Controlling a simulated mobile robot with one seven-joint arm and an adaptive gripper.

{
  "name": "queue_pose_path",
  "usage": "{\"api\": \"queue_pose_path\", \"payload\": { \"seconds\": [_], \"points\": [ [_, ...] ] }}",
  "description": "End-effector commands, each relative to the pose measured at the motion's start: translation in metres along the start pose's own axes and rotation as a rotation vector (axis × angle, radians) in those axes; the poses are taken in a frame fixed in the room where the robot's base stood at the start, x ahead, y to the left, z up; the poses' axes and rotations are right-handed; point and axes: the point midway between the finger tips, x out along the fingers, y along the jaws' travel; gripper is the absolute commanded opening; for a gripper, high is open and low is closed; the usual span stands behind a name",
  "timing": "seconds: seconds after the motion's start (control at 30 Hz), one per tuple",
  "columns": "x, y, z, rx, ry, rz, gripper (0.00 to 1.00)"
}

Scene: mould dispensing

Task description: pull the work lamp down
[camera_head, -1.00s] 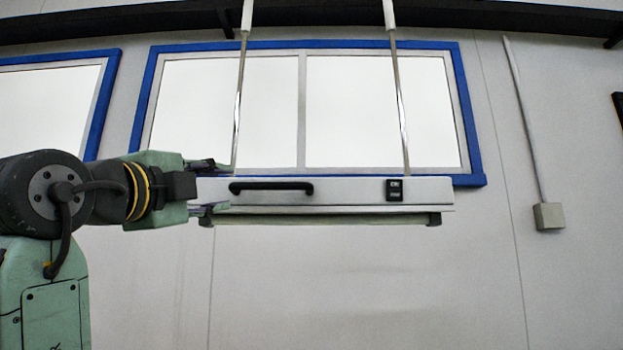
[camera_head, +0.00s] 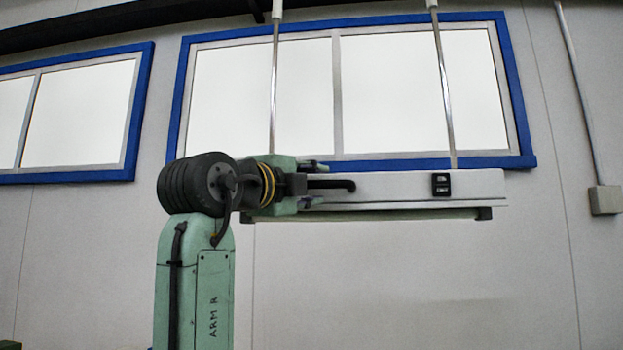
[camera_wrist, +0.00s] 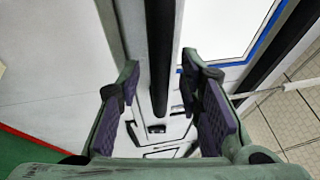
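The work lamp (camera_head: 400,188) is a long white bar hanging level from two thin rods in the head view. My gripper (camera_head: 314,184) is at the left part of the lamp. In the wrist view my gripper (camera_wrist: 160,95) is open, with its two dark-padded fingers apart. The handle (camera_wrist: 160,50) runs between and beyond them, with gaps visible on both sides. No grip on the handle shows.
A black switch (camera_head: 441,185) sits on the lamp's right part. Blue-framed windows (camera_head: 390,95) are on the wall behind. A conduit ends in a grey box (camera_head: 605,200) at the right. The space below the lamp looks clear.

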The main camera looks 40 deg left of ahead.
Motion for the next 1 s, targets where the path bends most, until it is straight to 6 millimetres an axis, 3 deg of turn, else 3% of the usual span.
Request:
{"api": "queue_pose_path", "payload": {
  "seconds": [0.27,0.77,1.0],
  "points": [
    [0.0019,0.0006,-0.0001,0.000,0.000,0.000,0.33],
    [0.0016,0.0005,0.0000,0.000,0.000,0.000,0.00],
    [0.0016,0.0006,-0.0001,0.000,0.000,0.001,0.00]
  ]
}}
